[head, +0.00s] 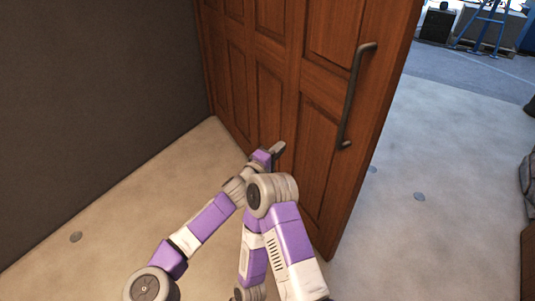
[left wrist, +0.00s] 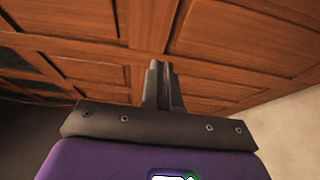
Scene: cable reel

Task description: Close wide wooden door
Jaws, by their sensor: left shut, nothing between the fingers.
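The wide wooden door (head: 310,110) is brown with raised panels and stands open, angled away from the dark wall. Its free edge faces the open floor at right. A dark vertical bar handle (head: 354,100) is near that edge. My left gripper (head: 279,148) is shut and empty, close to the door's panelled face and left of the handle. Whether it touches the door is unclear. In the left wrist view, the shut fingers (left wrist: 160,75) point toward the door panels (left wrist: 110,40), which fill most of the view. My right gripper does not show.
A dark wall (head: 95,110) stands at left, with bare light floor (head: 110,200) between it and my arm. Right of the door, open floor (head: 440,200) leads to a blue-grey area with a blue stand (head: 490,25). Dark objects sit at the right edge.

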